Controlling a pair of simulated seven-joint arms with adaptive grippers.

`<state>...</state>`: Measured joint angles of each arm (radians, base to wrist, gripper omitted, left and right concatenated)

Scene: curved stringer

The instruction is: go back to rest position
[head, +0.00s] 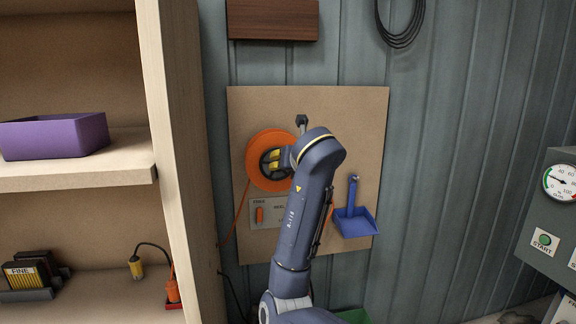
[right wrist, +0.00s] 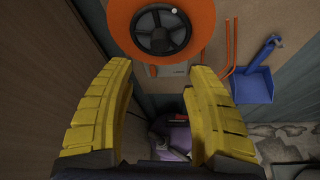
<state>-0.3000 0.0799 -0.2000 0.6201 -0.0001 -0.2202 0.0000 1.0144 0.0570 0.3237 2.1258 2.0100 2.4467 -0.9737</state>
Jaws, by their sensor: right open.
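My right arm reaches up in the middle of the head view to a board on the wall. My right gripper (head: 274,160) has yellow fingers and is in front of an orange reel (head: 257,143) with a dark hub. In the right wrist view the two yellow fingers (right wrist: 148,112) are spread wide apart with nothing between them. The orange reel (right wrist: 198,42) shows beyond the fingertips, apart from them. My left gripper is in neither view.
A blue dustpan (head: 356,222) hangs on the board (head: 352,110) to the right of my arm. A wooden shelf (head: 110,177) with a purple bin (head: 55,136) stands at the left. A grey panel with a gauge (head: 561,183) is at the right. Bare wall lies between board and panel.

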